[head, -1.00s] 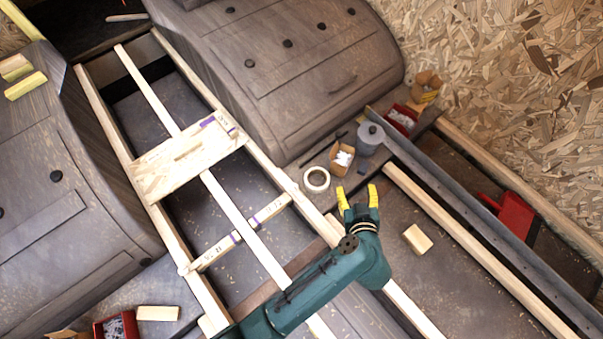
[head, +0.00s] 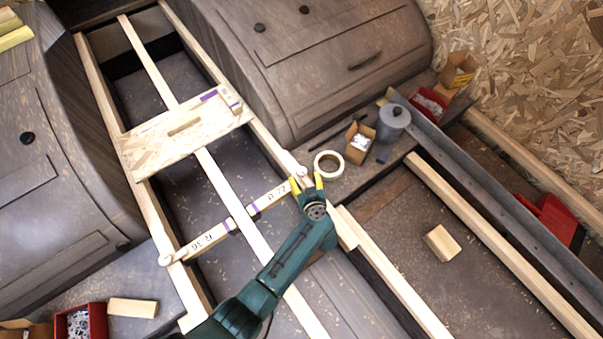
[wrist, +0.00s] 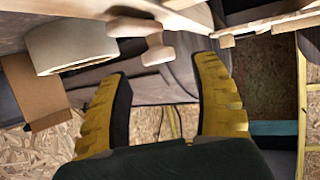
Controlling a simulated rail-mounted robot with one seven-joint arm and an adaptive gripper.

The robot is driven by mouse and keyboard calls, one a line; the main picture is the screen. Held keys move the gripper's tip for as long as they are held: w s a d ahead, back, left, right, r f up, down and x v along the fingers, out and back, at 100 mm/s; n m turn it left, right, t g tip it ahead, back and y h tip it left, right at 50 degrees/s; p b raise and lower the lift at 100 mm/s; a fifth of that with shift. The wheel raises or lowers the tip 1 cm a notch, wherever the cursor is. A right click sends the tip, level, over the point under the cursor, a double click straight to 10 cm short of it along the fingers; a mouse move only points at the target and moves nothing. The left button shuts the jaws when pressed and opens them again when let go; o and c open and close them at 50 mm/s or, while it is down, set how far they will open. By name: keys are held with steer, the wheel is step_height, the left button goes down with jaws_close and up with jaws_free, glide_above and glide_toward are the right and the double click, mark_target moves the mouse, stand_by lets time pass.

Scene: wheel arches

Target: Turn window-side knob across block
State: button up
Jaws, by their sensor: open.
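A small pale wooden knob (head: 302,172) sits at the right end of the crosspiece marked R-22 (head: 270,198), on the long rail. A second pale knob (head: 165,260) is at the left end of the piece marked R-36 (head: 205,241). My gripper (head: 306,183) is open at the right-hand knob, its yellow fingers pointing towards it. In the wrist view, a pale wooden piece with rounded ends (wrist: 150,40), apparently this knob, shows just beyond the open fingertips (wrist: 165,72). Nothing is held. I cannot tell whether a finger touches the knob.
A white tape roll (head: 328,165) lies close right of the gripper. A small cardboard box (head: 359,143) and grey canister (head: 393,120) stand beyond it. A chipboard panel (head: 150,150) spans the rails. A loose wood block (head: 441,243) lies at right.

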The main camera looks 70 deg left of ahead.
mark_target(301, 171)
steer(key=b+x, duration=0.1)
steer(key=x, duration=0.3)
steer(key=shift+a+f, duration=0.15)
steer(key=shift+a, duration=0.1)
steer(key=shift+c, duration=0.3)
steer(key=shift+w, duration=0.1)
steer(key=c, duration=1.1)
